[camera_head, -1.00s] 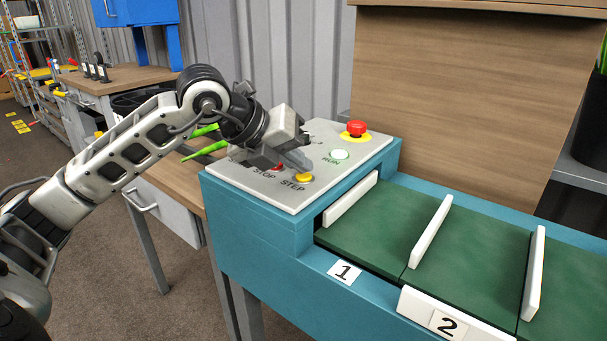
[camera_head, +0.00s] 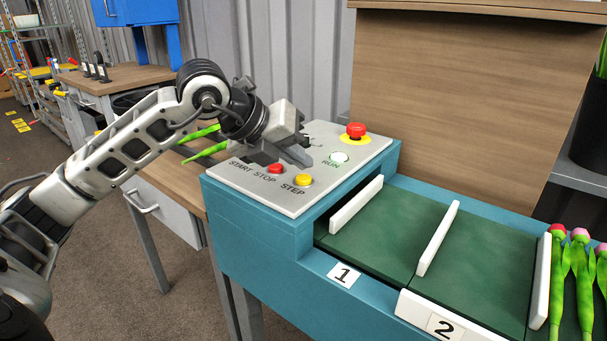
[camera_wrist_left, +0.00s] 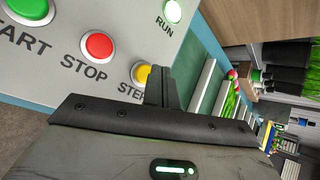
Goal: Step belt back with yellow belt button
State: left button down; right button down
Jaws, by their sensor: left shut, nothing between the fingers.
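The yellow STEP button (camera_head: 303,180) sits at the front right of the grey control panel (camera_head: 262,197). It also shows in the left wrist view (camera_wrist_left: 142,74), partly hidden by my fingers. My left gripper (camera_head: 305,160) is shut and empty, just behind and above the button, apart from it in the head view. The conveyor belt (camera_head: 383,232) is green with white dividers and runs right from the panel. Sections labelled 1 and 2 are empty; pink tulips (camera_head: 581,262) lie beyond the divider at the far right. My right gripper is not in view.
A red STOP button (camera_head: 276,169) sits beside STEP. A red emergency knob (camera_head: 356,130) on a yellow base and a RUN lamp (camera_head: 339,157), lit whitish green, are at the panel's back. A wooden board (camera_head: 470,90) stands behind the belt.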

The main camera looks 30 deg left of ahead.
aim_at(298, 179)
pick_arm(q)
notch_tip(298, 179, up, 5)
jog(key=p, duration=0.4)
jog(key=shift+r, duration=0.1)
dwell(1.1)
